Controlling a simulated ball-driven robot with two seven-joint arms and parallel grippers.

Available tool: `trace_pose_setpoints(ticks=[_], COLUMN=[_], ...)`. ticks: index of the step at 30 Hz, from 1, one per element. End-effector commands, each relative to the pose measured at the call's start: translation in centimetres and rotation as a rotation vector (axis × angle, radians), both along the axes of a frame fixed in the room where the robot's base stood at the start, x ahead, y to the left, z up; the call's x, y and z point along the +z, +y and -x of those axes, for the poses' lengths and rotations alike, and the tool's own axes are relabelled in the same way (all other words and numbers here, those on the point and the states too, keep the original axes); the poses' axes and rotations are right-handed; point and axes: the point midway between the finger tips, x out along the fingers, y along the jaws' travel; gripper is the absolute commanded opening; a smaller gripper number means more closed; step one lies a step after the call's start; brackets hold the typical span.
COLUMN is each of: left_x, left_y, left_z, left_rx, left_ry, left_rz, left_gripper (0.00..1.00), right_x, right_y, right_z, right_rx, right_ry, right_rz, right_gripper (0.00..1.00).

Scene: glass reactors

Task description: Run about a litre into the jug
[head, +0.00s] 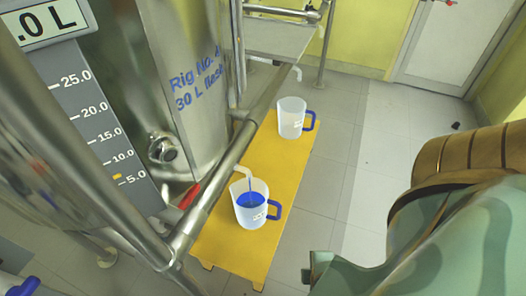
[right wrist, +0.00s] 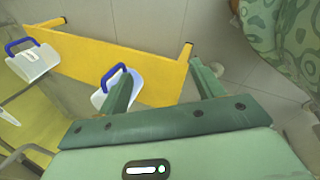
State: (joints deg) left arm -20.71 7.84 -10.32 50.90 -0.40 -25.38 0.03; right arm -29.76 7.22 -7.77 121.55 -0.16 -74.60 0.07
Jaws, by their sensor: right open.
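A translucent white jug (head: 262,217) with a blue handle stands upright on the yellow bench (head: 228,248), under a pale outlet spout (head: 239,169). Blue liquid (head: 250,199) is in it, and a thin blue stream seems to run down from the spout. A red handle (head: 189,196) is low on the steel vessel (head: 190,70), left of the spout. My right gripper (right wrist: 160,69) is open and empty in the right wrist view, with a jug (right wrist: 99,98) partly behind its left finger. My left gripper is not in view.
A second jug (head: 291,119), apparently empty, stands farther back on the bench under another spout (head: 298,72). Steel frame tubes (head: 215,185) run in front of the vessel. A level scale (head: 95,120) stands at the left. The grey floor right of the bench is clear.

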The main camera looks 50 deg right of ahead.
Motion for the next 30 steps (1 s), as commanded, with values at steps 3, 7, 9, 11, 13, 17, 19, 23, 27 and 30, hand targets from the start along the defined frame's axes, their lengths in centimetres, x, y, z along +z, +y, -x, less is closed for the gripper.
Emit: trace_pose_setpoints(ticks=[3,7,9,11,13,17,19,23,27,30], left_x=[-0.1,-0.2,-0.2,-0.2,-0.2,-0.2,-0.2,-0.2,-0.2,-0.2], left_y=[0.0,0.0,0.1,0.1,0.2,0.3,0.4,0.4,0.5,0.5], left_z=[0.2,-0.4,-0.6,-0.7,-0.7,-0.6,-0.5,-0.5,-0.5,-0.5], left_rx=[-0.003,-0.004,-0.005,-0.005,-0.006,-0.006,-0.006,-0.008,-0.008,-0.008], left_ry=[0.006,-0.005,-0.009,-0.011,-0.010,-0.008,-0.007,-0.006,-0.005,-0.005], left_rz=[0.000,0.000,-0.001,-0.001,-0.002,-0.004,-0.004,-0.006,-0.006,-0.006], left_gripper=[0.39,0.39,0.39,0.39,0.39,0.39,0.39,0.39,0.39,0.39], right_x=[3.9,4.6,4.3,4.0,3.7,3.2,3.1,3.7,5.6,6.9], right_y=[0.1,1.7,2.5,3.1,3.8,4.9,5.3,5.3,4.0,2.9], right_z=[-4.2,-9.6,-11.8,-13.6,-15.6,-19.6,-22.0,-26.8,-31.3,-33.0], right_rx=[0.011,0.027,0.034,0.040,0.046,0.057,0.063,0.078,0.088,0.093], right_ry=[-0.130,-0.313,-0.387,-0.447,-0.516,-0.647,-0.729,-0.901,-1.084,-1.166], right_rz=[-0.001,-0.095,-0.146,-0.193,-0.249,-0.366,-0.440,-0.600,-0.779,-0.859], right_gripper=[0.67,0.67,0.67,0.67,0.67,0.67,0.67,0.67,0.67,0.67])
